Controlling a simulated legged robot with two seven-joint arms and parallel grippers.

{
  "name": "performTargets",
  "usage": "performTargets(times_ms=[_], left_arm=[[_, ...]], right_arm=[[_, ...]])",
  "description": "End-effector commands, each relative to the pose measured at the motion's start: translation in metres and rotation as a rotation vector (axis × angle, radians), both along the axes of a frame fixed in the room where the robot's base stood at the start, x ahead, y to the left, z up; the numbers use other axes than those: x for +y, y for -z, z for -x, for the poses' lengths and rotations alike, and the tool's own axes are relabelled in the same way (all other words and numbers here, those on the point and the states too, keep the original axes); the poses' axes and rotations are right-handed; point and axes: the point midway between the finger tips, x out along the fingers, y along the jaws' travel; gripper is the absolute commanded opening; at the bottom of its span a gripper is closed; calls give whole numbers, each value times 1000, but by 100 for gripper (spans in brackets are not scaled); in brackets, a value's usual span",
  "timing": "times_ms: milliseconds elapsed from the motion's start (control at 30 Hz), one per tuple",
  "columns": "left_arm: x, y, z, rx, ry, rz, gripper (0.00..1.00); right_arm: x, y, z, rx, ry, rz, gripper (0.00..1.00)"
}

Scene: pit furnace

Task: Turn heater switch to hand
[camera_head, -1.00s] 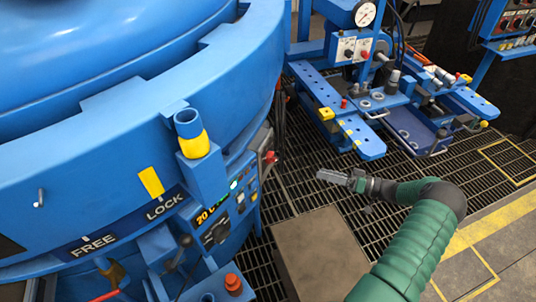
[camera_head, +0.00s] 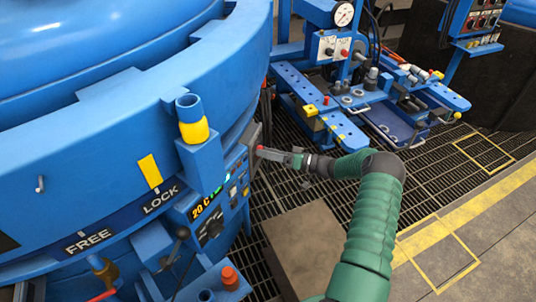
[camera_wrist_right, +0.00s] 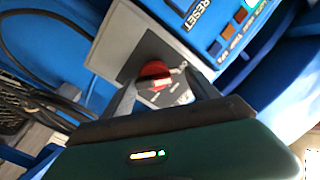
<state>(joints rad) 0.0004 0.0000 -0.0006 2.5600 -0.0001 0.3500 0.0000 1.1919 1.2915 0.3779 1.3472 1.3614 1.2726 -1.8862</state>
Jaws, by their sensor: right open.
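A red rotary knob (camera_wrist_right: 154,74) sits on a grey plate (camera_wrist_right: 128,45) on the side of the blue control panel in the right wrist view. Small lettering beside it is too blurred to read. My right gripper (camera_wrist_right: 160,82) is open, with one finger on each side of the knob. I cannot tell whether the fingers touch it. In the head view my right gripper (camera_head: 276,154) reaches in from the right to the panel's right edge, where the knob is mostly hidden. My left gripper is not in view.
The large blue furnace (camera_head: 90,120) with FREE and LOCK marks fills the left. A blue cup with a yellow band (camera_head: 193,120) stands above the panel. A brown box (camera_head: 305,245) stands below my right arm. A blue bench (camera_head: 345,100) stands behind, over grating.

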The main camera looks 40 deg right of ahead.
Motion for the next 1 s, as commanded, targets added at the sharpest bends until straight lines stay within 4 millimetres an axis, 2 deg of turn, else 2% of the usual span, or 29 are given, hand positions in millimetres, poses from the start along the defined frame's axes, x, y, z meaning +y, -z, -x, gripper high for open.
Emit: performTargets(times_ms=[167,633,1000], left_arm=[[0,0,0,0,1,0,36],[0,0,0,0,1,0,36],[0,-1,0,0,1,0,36]], right_arm=[[-2,2,0,1,1,-3,69],[-1,2,0,2,1,0,9],[-2,2,0,28,2,-45,7]])
